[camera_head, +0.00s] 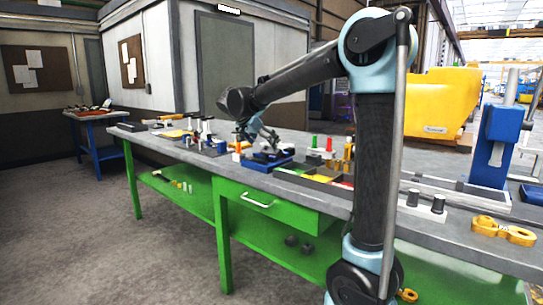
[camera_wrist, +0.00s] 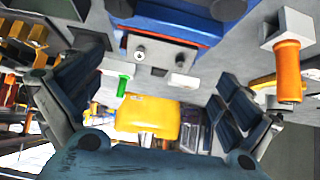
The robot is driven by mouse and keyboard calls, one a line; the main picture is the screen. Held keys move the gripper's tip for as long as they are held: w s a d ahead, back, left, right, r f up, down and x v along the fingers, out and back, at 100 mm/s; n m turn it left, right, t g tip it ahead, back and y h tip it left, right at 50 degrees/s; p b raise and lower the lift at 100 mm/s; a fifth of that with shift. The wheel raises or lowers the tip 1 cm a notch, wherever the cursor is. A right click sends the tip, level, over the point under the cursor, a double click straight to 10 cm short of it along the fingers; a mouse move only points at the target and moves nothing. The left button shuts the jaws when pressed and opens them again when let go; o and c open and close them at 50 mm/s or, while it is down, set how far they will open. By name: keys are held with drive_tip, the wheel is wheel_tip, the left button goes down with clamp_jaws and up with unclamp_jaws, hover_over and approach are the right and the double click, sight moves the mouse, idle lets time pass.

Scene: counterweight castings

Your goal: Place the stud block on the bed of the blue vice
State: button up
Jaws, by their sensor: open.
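The blue vice (camera_head: 268,162) sits on the grey bench top, with dark parts over it that I cannot separate from my fingers. In the wrist view the vice's blue side (camera_wrist: 165,27) fills the top, and its bed is mostly out of frame. My gripper (camera_head: 258,137) is above or just behind the vice; in the wrist view (camera_wrist: 152,95) its fingers are wide apart with nothing held between them. A pale square block with an orange cylinder (camera_wrist: 288,75) stands beside the vice, outside the fingers. It may be the stud block; I cannot tell surely.
Green and red upright pieces (camera_head: 328,146) stand right of the vice, near a compartment tray (camera_head: 308,176). A tall blue fixture (camera_head: 490,145) and yellow castings (camera_head: 503,231) are farther right. Several small parts lie left. The front bench edge is mostly clear.

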sight(271, 149)
drive_tip(key=shift+x, duration=2.6)
drive_tip(key=shift+r, duration=0.1)
drive_tip(key=c, duration=1.8)
